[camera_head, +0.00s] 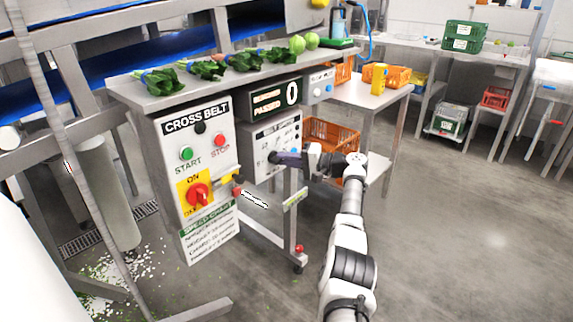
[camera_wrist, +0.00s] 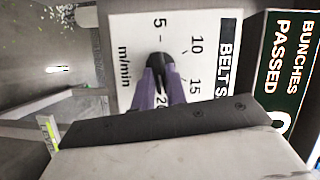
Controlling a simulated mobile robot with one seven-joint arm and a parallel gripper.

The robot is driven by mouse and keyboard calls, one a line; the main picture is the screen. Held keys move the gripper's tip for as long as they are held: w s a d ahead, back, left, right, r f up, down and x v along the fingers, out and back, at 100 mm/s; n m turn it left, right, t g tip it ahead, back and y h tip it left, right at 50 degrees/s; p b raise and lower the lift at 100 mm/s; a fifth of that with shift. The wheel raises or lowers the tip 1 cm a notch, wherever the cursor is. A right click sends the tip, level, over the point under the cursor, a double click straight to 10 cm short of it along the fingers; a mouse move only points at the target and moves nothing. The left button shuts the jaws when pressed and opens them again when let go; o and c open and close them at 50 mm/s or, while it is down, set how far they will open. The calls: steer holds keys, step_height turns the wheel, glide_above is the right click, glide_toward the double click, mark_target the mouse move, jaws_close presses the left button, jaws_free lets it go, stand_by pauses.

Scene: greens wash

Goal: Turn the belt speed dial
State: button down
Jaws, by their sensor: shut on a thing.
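The belt speed panel (camera_head: 262,138) is a white-faced box below the counter, right of the cross belt panel. In the wrist view its face (camera_wrist: 120,30) shows 5, 10, 15, 20 and m/min, turned sideways. The black belt speed dial (camera_wrist: 156,62) is between the purple fingertips of my gripper (camera_wrist: 159,76), which is shut on it. I cannot tell where the pointer is.
The cross belt panel (camera_head: 220,112) has a green start button, a red stop button and a red rotary switch (camera_head: 198,194). A counter display (camera_head: 275,98) reading 0 sits above. Bunched greens (camera_head: 205,69) lie on the counter. An orange crate (camera_head: 330,135) stands behind my arm.

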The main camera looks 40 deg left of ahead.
steer(key=shift+f+m+y+b, duration=0.2)
steer(key=shift+m+y+b, duration=0.25)
steer(key=shift+m, duration=0.55)
steer(key=c, duration=1.4)
jaws_free()
steer(key=shift+c, duration=0.2)
steer(key=b+v, duration=0.1)
steer(key=v, duration=1.3)
steer(key=shift+a+r, duration=0.1)
steer(key=shift+a, duration=0.05)
